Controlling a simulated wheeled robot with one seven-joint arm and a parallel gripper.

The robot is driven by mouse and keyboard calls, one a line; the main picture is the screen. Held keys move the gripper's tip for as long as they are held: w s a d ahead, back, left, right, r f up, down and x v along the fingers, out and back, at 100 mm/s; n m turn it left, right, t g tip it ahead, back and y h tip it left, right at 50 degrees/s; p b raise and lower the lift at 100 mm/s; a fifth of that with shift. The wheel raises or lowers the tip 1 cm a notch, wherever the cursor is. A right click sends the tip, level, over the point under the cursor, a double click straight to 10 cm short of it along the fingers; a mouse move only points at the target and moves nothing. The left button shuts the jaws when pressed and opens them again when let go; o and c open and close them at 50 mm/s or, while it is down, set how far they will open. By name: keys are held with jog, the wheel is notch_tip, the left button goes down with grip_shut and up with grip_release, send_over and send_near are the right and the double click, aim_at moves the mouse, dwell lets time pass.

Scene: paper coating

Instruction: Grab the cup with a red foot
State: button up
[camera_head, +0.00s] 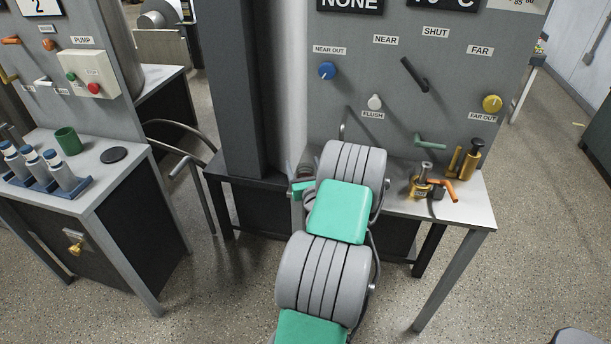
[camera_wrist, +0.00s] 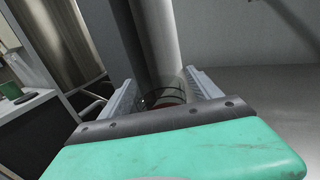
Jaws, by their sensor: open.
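A small see-through cup with a reddish foot (camera_wrist: 172,101) shows low between the two fingers in the wrist view. Its outline is faint, and the mount of my gripper hides part of it. My gripper (camera_wrist: 160,78) is open, with the fingers apart on either side of this spot. I cannot tell whether either finger touches the cup. In the head view my gripper (camera_head: 299,172) is at the left end of the right-hand bench, largely hidden by my own arm, and I cannot make out the cup there.
A dark column (camera_head: 232,85) and a pale pipe (camera_head: 285,80) stand close behind my gripper. The right bench (camera_head: 465,207) holds brass fittings (camera_head: 421,186) and an orange-handled valve (camera_head: 446,190). The left bench (camera_head: 112,172) holds a green cup (camera_head: 66,141), a black disc (camera_head: 113,154) and a bottle rack (camera_head: 50,184).

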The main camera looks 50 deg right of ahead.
jog(key=shift+c, duration=0.3)
jog(key=c, duration=1.4)
